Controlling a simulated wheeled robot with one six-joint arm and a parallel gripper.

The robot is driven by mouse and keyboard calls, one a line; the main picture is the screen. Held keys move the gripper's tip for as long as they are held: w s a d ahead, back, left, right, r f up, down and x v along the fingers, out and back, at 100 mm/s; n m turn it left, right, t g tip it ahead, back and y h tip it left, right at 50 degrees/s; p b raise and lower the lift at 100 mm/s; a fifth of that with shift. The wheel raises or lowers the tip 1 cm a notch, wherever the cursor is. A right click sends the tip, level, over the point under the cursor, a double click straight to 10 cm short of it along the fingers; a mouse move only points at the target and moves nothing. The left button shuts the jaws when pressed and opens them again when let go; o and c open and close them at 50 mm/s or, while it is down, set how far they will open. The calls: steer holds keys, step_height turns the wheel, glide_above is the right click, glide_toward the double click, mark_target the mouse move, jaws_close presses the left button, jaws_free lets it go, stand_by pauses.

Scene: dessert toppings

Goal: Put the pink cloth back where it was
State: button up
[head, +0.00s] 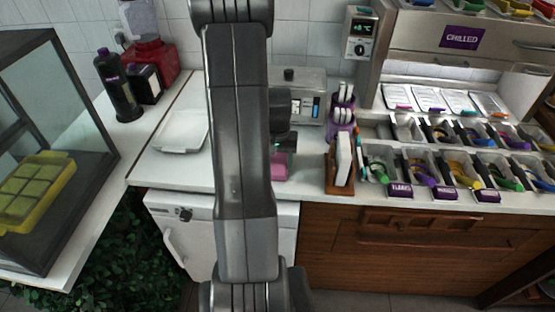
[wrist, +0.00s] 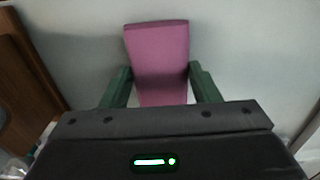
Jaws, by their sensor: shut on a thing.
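The pink cloth (wrist: 158,48) is a folded, flat pad between the two green fingers of my gripper (wrist: 160,72) in the wrist view. The fingers are shut on its sides, and its far end sticks out past the fingertips. In the head view, part of the cloth (head: 280,167) shows just right of my arm, at the white counter (head: 305,172). My arm hides the rest of it and most of the gripper. I cannot tell whether the cloth touches the counter.
A wooden holder (head: 340,178) with a white block stands right of the cloth. Behind it is a purple holder with white-handled tools (head: 342,118). A grey machine (head: 305,92) stands at the back. A white tray (head: 182,131) lies left of my arm. Topping bins (head: 425,172) fill the right.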

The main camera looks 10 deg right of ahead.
steer(key=shift+f, duration=0.2)
steer(key=o, duration=0.9)
steer(key=shift+r, duration=0.1)
